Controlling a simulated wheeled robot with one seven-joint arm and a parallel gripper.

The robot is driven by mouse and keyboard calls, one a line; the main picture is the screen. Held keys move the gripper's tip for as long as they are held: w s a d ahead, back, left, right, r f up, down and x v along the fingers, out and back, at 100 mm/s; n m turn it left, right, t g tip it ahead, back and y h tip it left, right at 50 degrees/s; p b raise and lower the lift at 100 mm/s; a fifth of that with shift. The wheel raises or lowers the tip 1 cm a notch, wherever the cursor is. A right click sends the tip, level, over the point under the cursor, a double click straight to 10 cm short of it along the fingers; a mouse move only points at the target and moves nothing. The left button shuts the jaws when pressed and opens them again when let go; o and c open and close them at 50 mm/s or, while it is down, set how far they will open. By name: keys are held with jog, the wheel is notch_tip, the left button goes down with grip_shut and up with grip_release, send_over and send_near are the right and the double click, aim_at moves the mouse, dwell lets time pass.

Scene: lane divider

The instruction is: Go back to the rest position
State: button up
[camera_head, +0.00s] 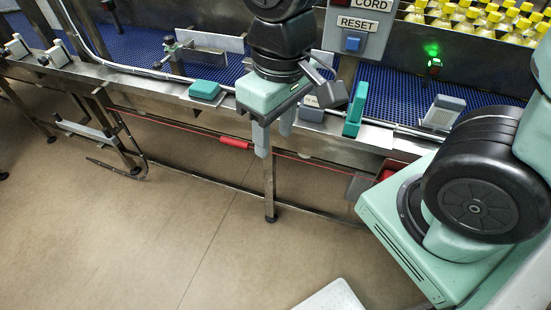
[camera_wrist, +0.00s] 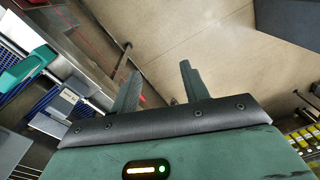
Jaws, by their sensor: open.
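My gripper (camera_head: 275,143) hangs in front of the conveyor's front rail in the head view, its fingers pointing down. In the wrist view my gripper (camera_wrist: 160,70) shows two green fingers spread apart, with nothing between them but bare floor beyond. My arm rises above it, in front of the blue conveyor belt (camera_head: 398,96).
On the rail are a teal block (camera_head: 204,90) to the left of my gripper and an upright teal piece (camera_head: 355,112) to the right. A red handle (camera_head: 236,143) sits on a cord below. A reset box (camera_head: 355,31) stands behind. The floor (camera_head: 190,220) in front is largely clear.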

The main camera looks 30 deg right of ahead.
jog(key=s+a+n, duration=0.3)
jog(key=s, duration=0.2)
jog(key=shift+s+f, duration=0.25)
notch_tip(320, 180, down, 10)
jog(key=b, duration=1)
jog(key=shift+f, duration=0.15)
